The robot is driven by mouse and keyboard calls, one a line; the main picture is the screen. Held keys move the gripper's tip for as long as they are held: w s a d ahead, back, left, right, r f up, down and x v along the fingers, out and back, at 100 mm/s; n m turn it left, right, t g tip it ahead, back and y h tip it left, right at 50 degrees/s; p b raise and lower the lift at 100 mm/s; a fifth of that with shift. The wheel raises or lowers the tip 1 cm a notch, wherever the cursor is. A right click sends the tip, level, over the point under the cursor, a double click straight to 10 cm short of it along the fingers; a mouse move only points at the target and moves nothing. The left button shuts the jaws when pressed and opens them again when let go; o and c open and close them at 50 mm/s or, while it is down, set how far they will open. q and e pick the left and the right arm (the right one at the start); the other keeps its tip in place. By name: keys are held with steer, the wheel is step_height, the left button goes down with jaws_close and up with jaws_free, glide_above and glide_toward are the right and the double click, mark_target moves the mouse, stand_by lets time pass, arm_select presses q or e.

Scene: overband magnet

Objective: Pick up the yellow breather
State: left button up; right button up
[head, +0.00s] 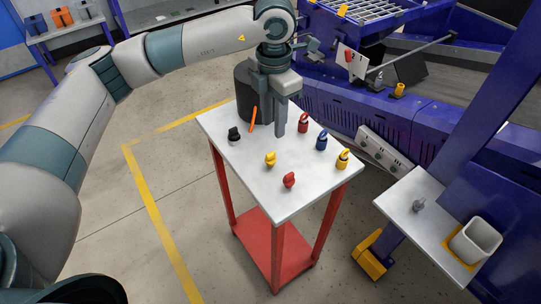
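A small yellow piece (270,159) stands near the middle of the white-topped table. A yellow padlock-like piece (342,159) stands at the table's right edge, and another yellow piece (398,90) sits on the blue machine. I cannot tell for certain which is the breather. My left gripper (271,125) hangs over the back part of the table, fingers pointing down. The fingers look apart, with nothing visible between them. It is behind the middle yellow piece and not touching it. My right gripper is out of view.
The table (313,185) also holds a red piece (289,180), a black piece (233,135), an orange stick (253,119), a red padlock (303,122) and a blue one (321,141). A side shelf (400,199) with a white cup (475,241) is at right.

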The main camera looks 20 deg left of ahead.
mark_target(270, 153)
arm_select(q)
step_height(270, 153, down, 4)
steer(key=shift+r+p, duration=0.25)
steer(key=shift+p, duration=0.35)
steer(key=shift+f, duration=0.55)
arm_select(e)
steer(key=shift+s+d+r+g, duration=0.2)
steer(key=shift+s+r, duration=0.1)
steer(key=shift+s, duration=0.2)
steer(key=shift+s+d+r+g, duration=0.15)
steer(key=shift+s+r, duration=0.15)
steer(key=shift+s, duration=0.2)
arm_select(q)
steer(key=shift+s+a+f+p, duration=0.1)
steer(key=shift+f+p, duration=0.2)
steer(key=shift+p, duration=0.2)
steer(key=f, duration=0.1)
steer(key=f+p, duration=0.2)
steer(key=shift+s+a+f, duration=0.15)
steer(key=shift+s+f, duration=0.1)
steer(key=shift+f, duration=0.5)
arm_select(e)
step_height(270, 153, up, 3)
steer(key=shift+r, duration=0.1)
arm_select(q)
jaws_close()
